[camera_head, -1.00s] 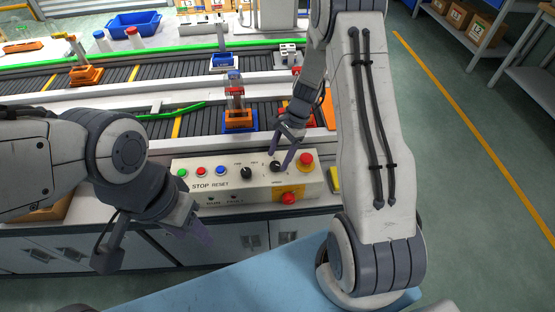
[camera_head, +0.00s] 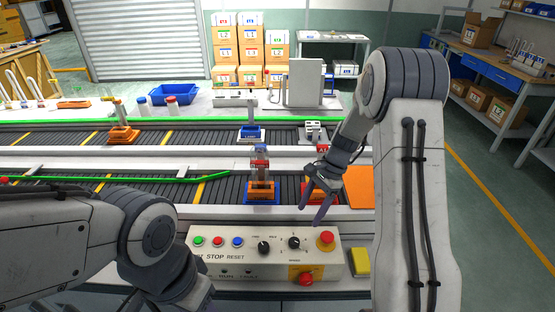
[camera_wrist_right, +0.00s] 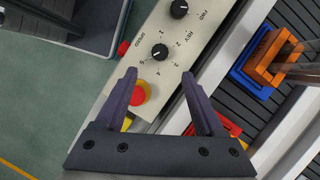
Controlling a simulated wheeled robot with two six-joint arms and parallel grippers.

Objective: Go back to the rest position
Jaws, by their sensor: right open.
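My right gripper (camera_head: 314,204) is open and empty in the head view, in the air above the control panel (camera_head: 222,272). The panel's right knob (camera_head: 294,243) and red emergency button (camera_head: 326,238) lie just below it. In the right wrist view, the two purple fingers (camera_wrist_right: 166,101) stand apart with nothing between them. The speed knob (camera_wrist_right: 160,52) and red button (camera_wrist_right: 140,93) show beyond and between the fingers. My left arm comes in from the left in the head view, but its fingers are out of frame at the bottom.
Behind the panel run dark conveyors with an orange fixture on a blue base (camera_head: 260,190). A yellow block (camera_head: 360,261) sits right of the panel. A blue bin (camera_head: 174,94) and stacked boxes (camera_head: 224,55) stand farther back.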

